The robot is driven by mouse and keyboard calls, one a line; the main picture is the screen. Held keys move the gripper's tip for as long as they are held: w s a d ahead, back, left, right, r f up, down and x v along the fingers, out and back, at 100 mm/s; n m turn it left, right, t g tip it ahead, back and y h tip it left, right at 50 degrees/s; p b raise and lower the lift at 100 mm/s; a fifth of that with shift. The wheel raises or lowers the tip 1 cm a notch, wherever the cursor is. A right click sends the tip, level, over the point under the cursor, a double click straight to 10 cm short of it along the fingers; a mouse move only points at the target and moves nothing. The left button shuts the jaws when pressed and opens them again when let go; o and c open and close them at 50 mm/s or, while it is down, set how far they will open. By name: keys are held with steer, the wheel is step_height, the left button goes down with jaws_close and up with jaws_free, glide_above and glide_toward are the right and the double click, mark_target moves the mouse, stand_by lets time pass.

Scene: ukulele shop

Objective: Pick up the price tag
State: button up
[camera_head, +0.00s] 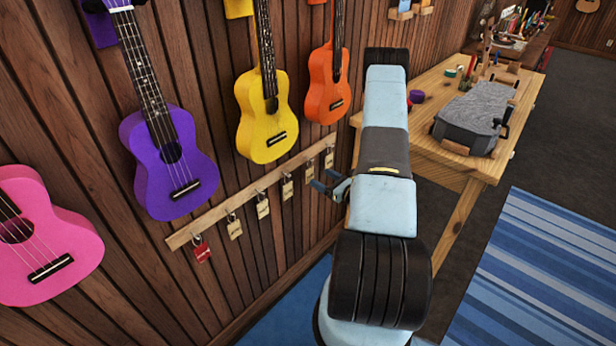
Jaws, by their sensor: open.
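Several price tags hang from hooks on a wooden rail (250,196) on the wall, below the ukuleles. The leftmost is a red price tag (203,252). To its right hang cream ones: a cream price tag (235,229), another cream tag (263,208), a third cream tag (287,189) and more toward the right end. My gripper (318,180) is at the right part of the rail, near the tags there, its dark fingers pointing left. It is open. Part of it is hidden behind my arm, and I cannot tell whether it touches a tag.
Pink (45,240), purple (168,165), yellow (268,115) and orange (328,85) ukuleles hang above the rail. A wooden workbench (455,165) with a grey case (474,115) stands right of my arm. A blue striped rug (545,270) lies on the floor.

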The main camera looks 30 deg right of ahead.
mark_target(310, 173)
steer(key=shift+x, duration=2.6)
steer(key=shift+c, duration=0.2)
steer(key=shift+s, duration=0.1)
steer(key=c, duration=1.1)
